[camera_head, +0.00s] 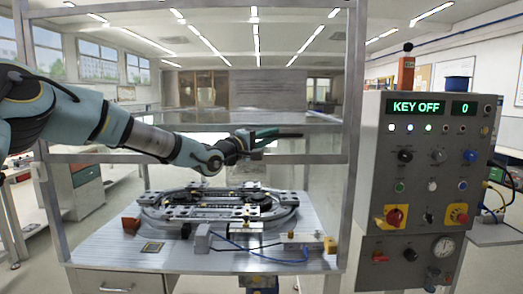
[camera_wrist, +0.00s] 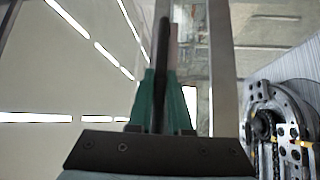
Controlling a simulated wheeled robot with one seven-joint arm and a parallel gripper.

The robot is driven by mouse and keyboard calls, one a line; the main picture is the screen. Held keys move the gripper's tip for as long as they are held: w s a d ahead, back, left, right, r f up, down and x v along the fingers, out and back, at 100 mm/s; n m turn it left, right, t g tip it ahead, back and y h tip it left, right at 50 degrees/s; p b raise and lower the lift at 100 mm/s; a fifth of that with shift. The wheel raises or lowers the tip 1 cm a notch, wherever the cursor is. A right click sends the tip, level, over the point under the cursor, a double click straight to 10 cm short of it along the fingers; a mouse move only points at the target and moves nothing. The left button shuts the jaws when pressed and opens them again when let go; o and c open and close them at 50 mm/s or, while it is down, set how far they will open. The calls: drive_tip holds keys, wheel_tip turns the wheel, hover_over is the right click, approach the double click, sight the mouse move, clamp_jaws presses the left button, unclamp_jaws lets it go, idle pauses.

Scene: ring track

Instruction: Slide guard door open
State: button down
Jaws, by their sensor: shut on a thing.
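The guard door (camera_head: 318,185) shows in the head view as a clear panel within a grey metal frame around the ring track. My gripper (camera_head: 275,138) reaches across from the left, above the track and in front of the frame's rails. In the wrist view my gripper's green fingers (camera_wrist: 164,98) are shut on a thin dark upright bar (camera_wrist: 163,45), which looks like the door handle. A pale metal post (camera_wrist: 222,70) runs just right of the fingers. The exact contact is partly hidden by the fingers.
The ring track (camera_head: 215,207) lies on a light table (camera_head: 110,262) below my arm. A grey control panel (camera_head: 425,190) stands at the right, reading "KEY OFF" and "0", with knobs and red stop buttons. A metal post (camera_head: 352,130) stands beside it.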

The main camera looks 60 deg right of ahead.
drive_tip(key=shift+r, duration=0.75)
drive_tip(key=c, duration=0.8)
unclamp_jaws()
drive_tip(key=shift+c, duration=0.2)
drive_tip(key=shift+f, duration=0.1)
drive_tip(key=shift+w+a+f, duration=0.1)
drive_tip(key=shift+a, duration=0.15)
drive_tip(key=b+v, duration=0.4)
drive_tip(key=v, duration=0.6)
drive_tip(key=shift+a, duration=0.15)
